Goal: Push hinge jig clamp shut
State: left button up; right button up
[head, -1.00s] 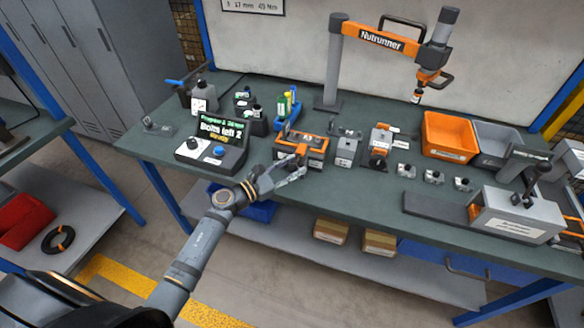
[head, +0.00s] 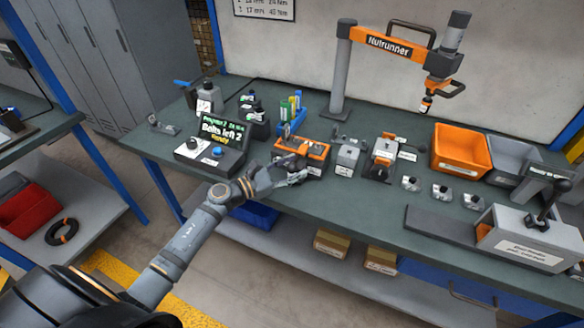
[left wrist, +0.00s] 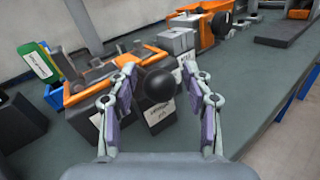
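An orange-edged jig (head: 315,149) with grey parts on top stands near the front edge of the bench, left of centre; I take it for the hinge jig. In the left wrist view it fills the area left of centre (left wrist: 75,97). My left gripper (head: 299,174) is at its front side. In the left wrist view the fingers (left wrist: 160,112) are apart, with a round black knob (left wrist: 159,85) showing between them. I cannot tell whether they touch it. The clamp's angle is unclear, as the gripper partly hides the jig. My right gripper is not in view.
A grey block (head: 347,160) and an orange-grey fixture (head: 382,160) stand right of the jig. A control box with a screen (head: 222,133) is left, and a blue holder (head: 289,127) is behind. The nutrunner (head: 400,50) hangs above. Bare bench lies in front of the fixtures.

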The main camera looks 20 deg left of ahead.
pick_arm(q)
jog(key=shift+w+d, duration=0.1)
jog(key=shift+s+a, duration=0.2)
jog(key=shift+a, duration=0.05)
jog(key=v, duration=1.1)
jog(key=shift+s, duration=0.2)
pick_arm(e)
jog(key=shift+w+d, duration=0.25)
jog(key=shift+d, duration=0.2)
